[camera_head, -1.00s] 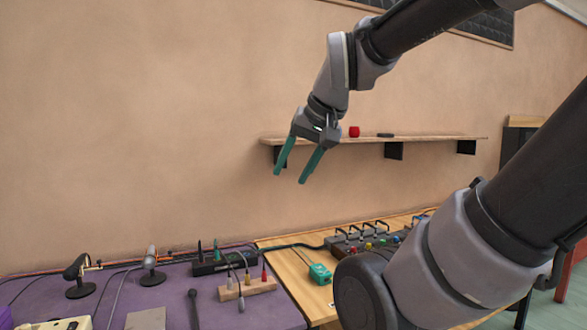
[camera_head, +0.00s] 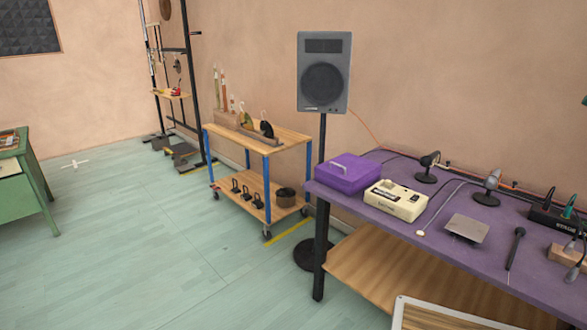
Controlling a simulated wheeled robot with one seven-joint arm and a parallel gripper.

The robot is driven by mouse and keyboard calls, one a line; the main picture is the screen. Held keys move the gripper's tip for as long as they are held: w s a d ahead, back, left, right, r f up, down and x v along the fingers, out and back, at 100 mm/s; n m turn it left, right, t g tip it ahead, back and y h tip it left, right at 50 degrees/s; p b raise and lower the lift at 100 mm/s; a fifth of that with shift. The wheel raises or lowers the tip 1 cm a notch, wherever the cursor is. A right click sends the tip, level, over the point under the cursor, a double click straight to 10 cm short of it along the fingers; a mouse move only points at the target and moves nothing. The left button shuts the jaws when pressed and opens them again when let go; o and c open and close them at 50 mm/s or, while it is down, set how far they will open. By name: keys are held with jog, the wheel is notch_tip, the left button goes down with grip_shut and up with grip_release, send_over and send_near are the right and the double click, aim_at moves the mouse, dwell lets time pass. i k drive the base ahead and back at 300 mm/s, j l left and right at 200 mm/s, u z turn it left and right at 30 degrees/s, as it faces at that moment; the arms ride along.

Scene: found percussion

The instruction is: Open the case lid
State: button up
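A purple box-like case (camera_head: 347,173) with a light bar on its top stands at the left end of the purple-topped table. Its lid looks shut. Of my gripper, only a small teal sliver (camera_head: 585,101) shows at the right edge, high above the table and far to the right of the case. Whether its fingers are open or shut is hidden.
A cream device (camera_head: 396,200) stands close to the right of the case. A speaker on a stand (camera_head: 323,80) rises behind the table's left end.

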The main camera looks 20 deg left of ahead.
aim_at(349, 170)
jog(key=u, duration=0.75)
jog(key=i+j, duration=0.15)
jog(key=i, duration=0.5)
jog(key=i+j, duration=0.1)
jog(key=i, duration=0.55)
